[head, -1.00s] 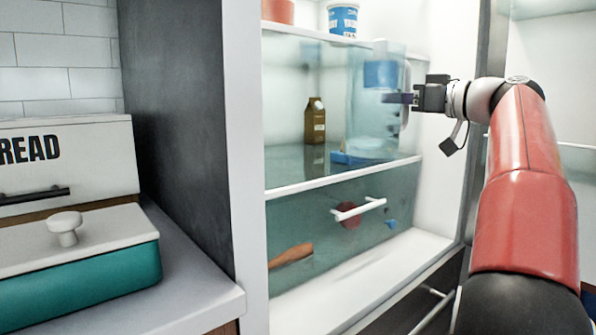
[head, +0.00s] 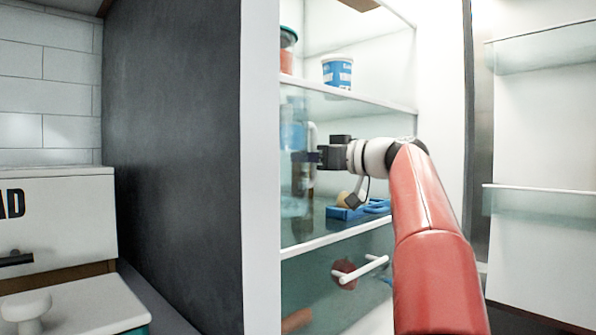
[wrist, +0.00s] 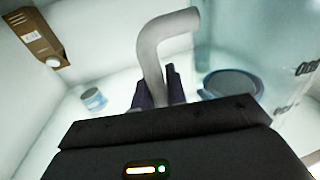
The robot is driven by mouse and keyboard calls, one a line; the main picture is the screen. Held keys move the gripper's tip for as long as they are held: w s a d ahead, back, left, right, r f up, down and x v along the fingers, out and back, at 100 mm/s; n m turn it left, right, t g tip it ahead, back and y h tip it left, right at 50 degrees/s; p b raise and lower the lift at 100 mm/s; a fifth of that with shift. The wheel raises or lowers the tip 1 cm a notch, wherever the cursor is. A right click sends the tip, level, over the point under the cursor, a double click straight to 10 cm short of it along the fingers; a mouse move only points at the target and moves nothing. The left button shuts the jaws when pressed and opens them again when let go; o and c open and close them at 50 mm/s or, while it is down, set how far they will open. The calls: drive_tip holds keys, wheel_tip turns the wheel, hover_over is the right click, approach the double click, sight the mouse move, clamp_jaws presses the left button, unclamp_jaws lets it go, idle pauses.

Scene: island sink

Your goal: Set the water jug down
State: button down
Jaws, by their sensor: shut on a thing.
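The water jug (head: 292,130) is a clear, bluish jug with a pale upright handle, inside the open fridge in the head view. Its left side is cut off by the fridge's side wall. My gripper (head: 308,157) is shut on the handle from the right. In the wrist view the handle (wrist: 152,50) rises between my fingers (wrist: 158,88), with the clear jug body (wrist: 235,45) to its right. The jug looks upright over the middle shelf (head: 340,238). I cannot tell whether its base touches the shelf.
A blue tray-like item (head: 350,212) lies on the shelf right of the jug. A blue and white tub (head: 337,72) stands on the shelf above. A brown carton (wrist: 38,38) shows in the wrist view.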

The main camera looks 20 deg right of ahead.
drive_tip(key=shift+w+a+f+b, duration=0.2)
drive_tip(key=shift+w+f, duration=0.1)
drive_tip(key=shift+f, duration=0.3)
drive_tip(key=shift+w+a+f+b, duration=0.2)
drive_tip(key=shift+w+f+b, duration=0.05)
drive_tip(key=shift+f, duration=0.3)
drive_tip(key=shift+w+a+f+b, duration=0.2)
drive_tip(key=shift+w+f, duration=0.1)
drive_tip(key=shift+f, duration=0.3)
drive_tip(key=shift+f, duration=0.2)
drive_tip(key=c, duration=1.4)
unclamp_jaws()
